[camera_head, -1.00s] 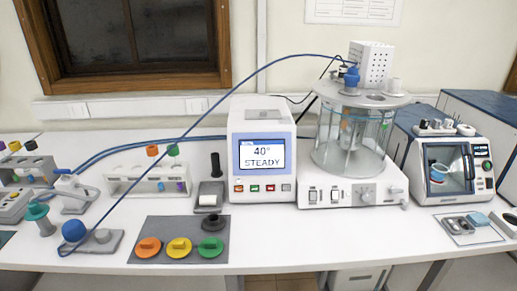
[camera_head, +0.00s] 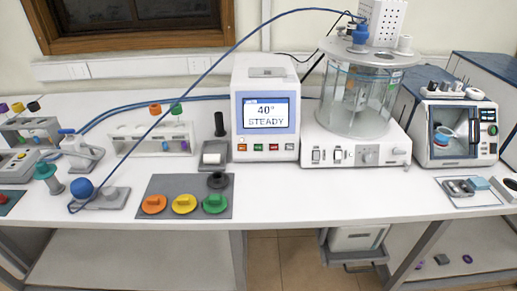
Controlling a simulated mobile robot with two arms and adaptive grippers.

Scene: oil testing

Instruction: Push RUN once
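A white controller box (camera_head: 265,75) stands at the back middle of the bench. Its screen (camera_head: 266,111) reads "40° STEADY". Under the screen is a row of small buttons: an orange one (camera_head: 242,147), a green one (camera_head: 257,147), a red one (camera_head: 273,147) and a grey one (camera_head: 289,146). Their labels are too small to read, so I cannot tell which one is RUN. Neither of my grippers is in view.
A glass bath (camera_head: 356,104) on a white base with switches stands right of the controller. A grey mat (camera_head: 165,184) with orange, yellow and green knobs lies front left. A blue tube (camera_head: 215,68) arches over the bench. Bare white bench lies before the controller.

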